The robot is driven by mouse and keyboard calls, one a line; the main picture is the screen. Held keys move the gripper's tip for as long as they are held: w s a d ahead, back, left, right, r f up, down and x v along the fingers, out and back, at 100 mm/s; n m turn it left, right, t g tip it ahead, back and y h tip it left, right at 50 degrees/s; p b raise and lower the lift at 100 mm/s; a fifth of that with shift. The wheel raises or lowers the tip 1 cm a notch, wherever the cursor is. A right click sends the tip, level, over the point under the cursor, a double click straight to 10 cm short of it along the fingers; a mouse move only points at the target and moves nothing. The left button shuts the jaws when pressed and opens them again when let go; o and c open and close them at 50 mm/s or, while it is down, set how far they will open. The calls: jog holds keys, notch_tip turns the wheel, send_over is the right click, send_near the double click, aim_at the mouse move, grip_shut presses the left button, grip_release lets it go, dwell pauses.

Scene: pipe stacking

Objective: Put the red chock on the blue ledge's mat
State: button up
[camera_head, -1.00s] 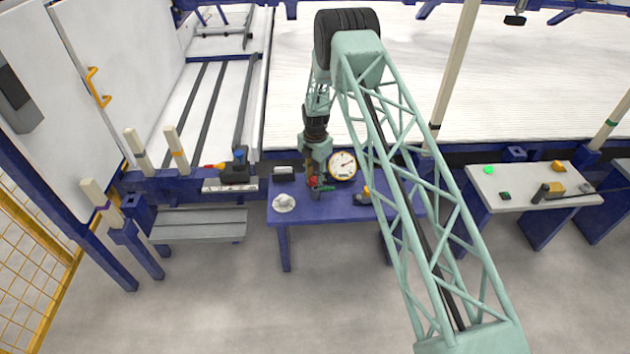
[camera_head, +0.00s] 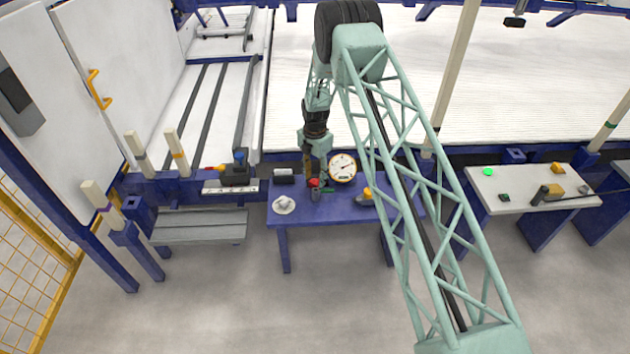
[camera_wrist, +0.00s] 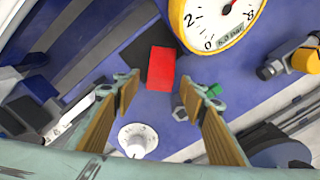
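The red chock (camera_wrist: 160,68) lies in the middle of the wrist view, beyond my fingertips. A dark square patch (camera_wrist: 136,52) shows beside and partly behind it; I cannot tell whether this is a mat or a shadow. In the head view the chock (camera_head: 314,183) is a small red spot on the blue table (camera_head: 330,212), just below my gripper (camera_head: 311,172). In the wrist view my gripper (camera_wrist: 159,86) is open, its two fingers apart on either side of the chock and not touching it. A blue ledge (camera_head: 165,184) runs at the left; I make out no mat there.
A yellow-rimmed dial gauge (camera_head: 342,167) stands close right of the chock. A green item (camera_wrist: 207,91) lies near the chock. A yellow-and-grey tool (camera_head: 365,198) is at the right. A dark box (camera_head: 284,175) stands at the back left.

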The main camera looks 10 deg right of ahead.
aim_at(315, 181)
notch_tip(315, 181, up, 9)
jog(key=p, duration=0.1)
jog(key=shift+p, duration=0.4)
jog(key=shift+r, duration=0.15)
dwell(0.6)
